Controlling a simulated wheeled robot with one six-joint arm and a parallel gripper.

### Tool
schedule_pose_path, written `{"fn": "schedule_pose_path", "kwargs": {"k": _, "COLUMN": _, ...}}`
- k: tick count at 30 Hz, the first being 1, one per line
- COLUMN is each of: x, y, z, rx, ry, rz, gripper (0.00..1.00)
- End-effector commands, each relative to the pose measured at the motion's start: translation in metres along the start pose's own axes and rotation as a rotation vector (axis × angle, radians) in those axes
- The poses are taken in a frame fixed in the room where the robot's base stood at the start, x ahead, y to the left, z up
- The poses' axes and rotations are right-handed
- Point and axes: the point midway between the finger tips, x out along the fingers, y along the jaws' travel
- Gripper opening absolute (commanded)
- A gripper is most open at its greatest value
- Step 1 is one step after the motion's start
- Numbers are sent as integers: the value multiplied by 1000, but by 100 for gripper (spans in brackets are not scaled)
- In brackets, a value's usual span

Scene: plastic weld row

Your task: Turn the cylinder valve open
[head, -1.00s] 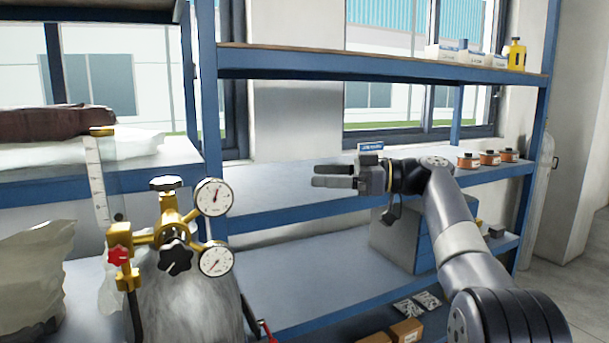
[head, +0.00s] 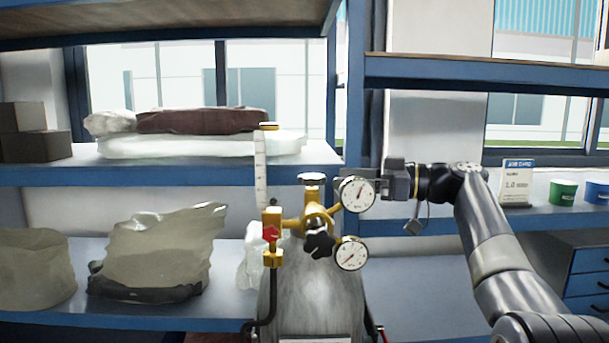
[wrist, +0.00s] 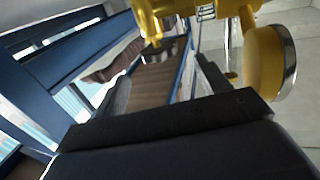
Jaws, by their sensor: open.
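The grey gas cylinder (head: 310,290) stands upright at the middle of the head view. A dark round knob with a pale rim (head: 312,179) tops its brass valve and regulator (head: 315,217). A black star knob (head: 319,243) faces me, and a red knob (head: 270,235) is at left. An upper gauge (head: 356,194) and a lower gauge (head: 351,253) are on the right. My gripper (head: 376,185) is open and empty, right of the valve, its fingertips partly hidden behind the upper gauge. In the wrist view, brass parts (wrist: 155,20) and a gauge's side (wrist: 264,62) lie beyond the fingers.
Blue-framed shelves (head: 430,70) stand behind. Wrapped bundles and a cloudy plastic bag (head: 155,255) fill the left shelves. A sign (head: 516,183) and green (head: 563,192) and blue cups are at right. A black hose (head: 265,325) hangs at the cylinder's left.

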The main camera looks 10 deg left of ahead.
Motion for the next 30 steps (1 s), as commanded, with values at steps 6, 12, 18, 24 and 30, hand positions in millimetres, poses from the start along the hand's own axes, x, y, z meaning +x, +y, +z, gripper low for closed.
{"fn": "schedule_pose_path", "kwargs": {"k": 6, "x": 44, "y": -1, "z": -3, "rx": 1, "ry": -1, "rz": -4, "gripper": 72}}
{"fn": "schedule_pose_path", "kwargs": {"k": 12, "x": 69, "y": 0, "z": -2, "rx": 1, "ry": 0, "rz": -2, "gripper": 72}}
{"fn": "schedule_pose_path", "kwargs": {"k": 18, "x": 76, "y": 0, "z": 0, "rx": 0, "ry": 0, "rz": 0, "gripper": 72}}
{"fn": "schedule_pose_path", "kwargs": {"k": 24, "x": 76, "y": 0, "z": 0, "rx": -1, "ry": 0, "rz": 0, "gripper": 72}}
{"fn": "schedule_pose_path", "kwargs": {"k": 30, "x": 76, "y": 0, "z": 0, "rx": -1, "ry": 0, "rz": 0, "gripper": 55}}
